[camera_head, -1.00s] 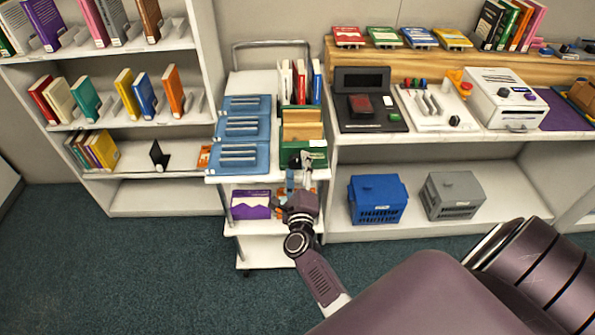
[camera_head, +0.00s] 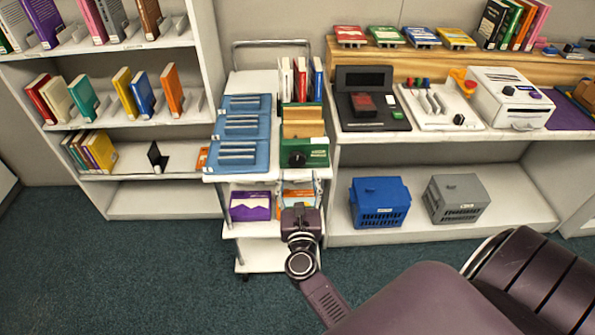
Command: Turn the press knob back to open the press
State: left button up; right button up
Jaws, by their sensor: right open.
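The press (camera_head: 318,157) is green with wooden boards on top and stands on the top shelf of the white cart. Its black knob (camera_head: 297,160) is on the front face and in full view. My right gripper (camera_head: 300,186) is open and empty. It is below and in front of the knob, apart from it, near the cart's front edge. Its fingers are small and partly lost against the items behind. My left gripper is not in view.
Blue trays (camera_head: 240,158) lie beside the press on the cart (camera_head: 240,178). Several books stand behind it. A purple box (camera_head: 250,206) is on the cart's middle shelf. The counter at right holds a black device (camera_head: 370,105) and a white machine (camera_head: 510,98). The floor at left is clear.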

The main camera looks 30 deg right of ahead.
jog(key=s+a+f+n+g+y+p, duration=0.1)
jog(key=s+a+f+n+y, duration=0.2)
jog(key=a+f+n, duration=0.2)
jog(key=s+a+f+n+g+y+p, duration=0.1)
jog(key=s+a+f+n+y, duration=0.2)
jog(key=f+n, duration=0.8)
jog(key=s+a+f+n+g+y+p, duration=0.1)
jog(key=s+a+f+n+y, duration=0.2)
jog(key=a+f+n, duration=0.4)
jog(key=shift+s+f+n, duration=0.45)
jog(key=shift+f+n, duration=0.25)
jog(key=shift+f, duration=0.3)
jog(key=s+a+f+n+g+y, duration=0.15)
jog(key=s+f+n+g, duration=0.45)
jog(key=s+f+n, duration=0.7)
jog(key=s+d+f+n+g, duration=0.1)
jog(key=s+d+f+n, duration=0.1)
jog(key=s, duration=0.6)
jog(key=s+d+f+n+g, duration=0.2)
jog(key=s+f+n, duration=0.1)
jog(key=s, duration=0.4)
jog(key=s+d+f+n+g, duration=0.2)
jog(key=s+f, duration=0.2)
jog(key=s, duration=0.4)
jog(key=shift+s+f+h, duration=0.25)
jog(key=shift+s+h, duration=0.1)
jog(key=shift+h, duration=0.1)
